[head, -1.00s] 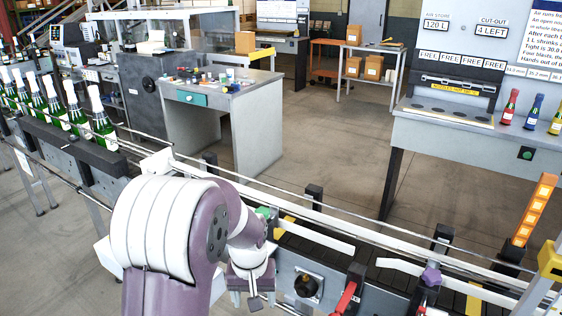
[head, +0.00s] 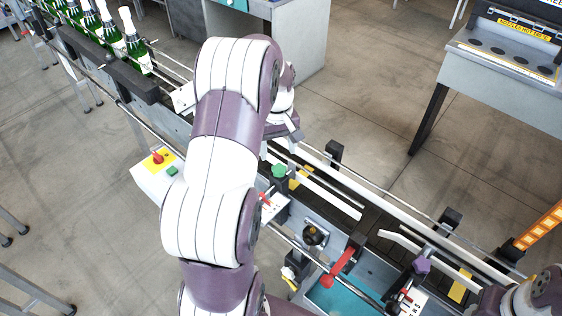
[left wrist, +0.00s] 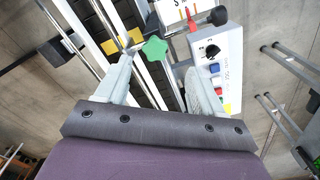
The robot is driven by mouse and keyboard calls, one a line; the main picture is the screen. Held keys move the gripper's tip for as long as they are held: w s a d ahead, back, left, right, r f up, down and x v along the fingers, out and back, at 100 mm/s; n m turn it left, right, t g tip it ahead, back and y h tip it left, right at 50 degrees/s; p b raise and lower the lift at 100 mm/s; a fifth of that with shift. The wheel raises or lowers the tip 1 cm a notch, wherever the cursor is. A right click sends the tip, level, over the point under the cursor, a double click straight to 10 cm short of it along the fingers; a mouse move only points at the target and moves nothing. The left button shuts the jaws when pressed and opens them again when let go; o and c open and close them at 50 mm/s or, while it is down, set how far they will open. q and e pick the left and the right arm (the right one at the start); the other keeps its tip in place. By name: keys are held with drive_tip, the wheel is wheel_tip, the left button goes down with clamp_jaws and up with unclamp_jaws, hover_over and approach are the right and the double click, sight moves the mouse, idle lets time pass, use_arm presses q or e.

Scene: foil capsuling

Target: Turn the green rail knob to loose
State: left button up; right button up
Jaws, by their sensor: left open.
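The green star-shaped rail knob (head: 278,171) sits on a black post at the near side of the conveyor in the head view. In the left wrist view the green knob (left wrist: 155,50) shows between and just beyond my finger tips. My left gripper (left wrist: 161,64) is open and empty, with one finger either side of the knob in the picture. I cannot tell whether they touch it. In the head view my left gripper (head: 289,133) is partly hidden behind my own arm, above the rail. A white scale plate (head: 273,208) with a red pointer lies beside the knob.
A purple knob (head: 421,265), a red lever (head: 340,268) and a black dial (head: 313,236) are further along the conveyor. Green bottles (head: 134,42) stand at the upper left. A control box (head: 157,168) with a red button is on the near side. My right arm shows at bottom right.

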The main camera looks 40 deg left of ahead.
sight(279, 169)
use_arm(q)
drive_tip(key=shift+s+f+p, duration=0.3)
drive_tip(key=shift+f+p, duration=0.1)
drive_tip(key=shift+f, duration=0.45)
drive_tip(key=f, duration=0.2)
drive_tip(key=w+f+p, duration=0.1)
drive_tip(key=f, duration=0.1)
drive_tip(key=w+f, duration=0.1)
drive_tip(key=f, duration=0.1)
drive_tip(key=shift+w+a+f, duration=0.1)
drive_tip(key=shift+w+a, duration=0.05)
drive_tip(key=shift+w, duration=0.05)
drive_tip(key=shift+s, duration=0.65)
drive_tip(key=shift+w, duration=0.3)
drive_tip(key=c, duration=1.1)
drive_tip(key=shift+o, duration=0.2)
drive_tip(key=shift+s, duration=0.1)
use_arm(e)
drive_tip(key=r, duration=0.1)
drive_tip(key=w+r, duration=0.1)
drive_tip(key=shift+a+r, duration=0.1)
drive_tip(key=shift+r, duration=0.25)
